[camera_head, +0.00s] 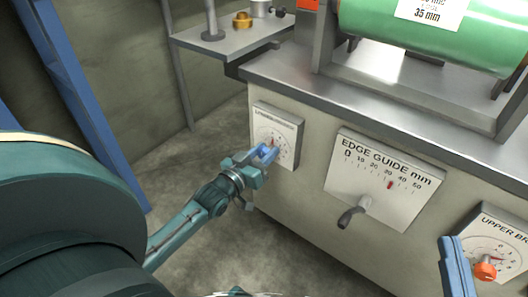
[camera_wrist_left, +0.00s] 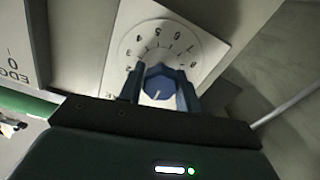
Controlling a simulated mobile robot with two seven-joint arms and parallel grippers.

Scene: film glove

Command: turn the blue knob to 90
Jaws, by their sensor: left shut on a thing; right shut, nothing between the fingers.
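The blue knob (camera_head: 264,152) sits on a white dial plate (camera_head: 283,122) on the front of the machine. In the left wrist view the blue knob (camera_wrist_left: 158,82) shows a pale pointer mark at the lower part of its face. My left gripper (camera_wrist_left: 160,97) is shut on the knob, one finger on each side. In the head view my left gripper (camera_head: 260,158) hides part of the knob and dial. The small dial numbers cannot be read for the pointer. My right gripper (camera_head: 455,265) shows partly at the lower right, shut and empty.
An edge guide plate (camera_head: 384,178) with a dark crank handle (camera_head: 352,212) is right of the dial. An orange knob (camera_head: 485,269) is close to my right gripper. A green roll (camera_head: 430,35) lies above the metal top. A small shelf (camera_head: 225,42) stands behind.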

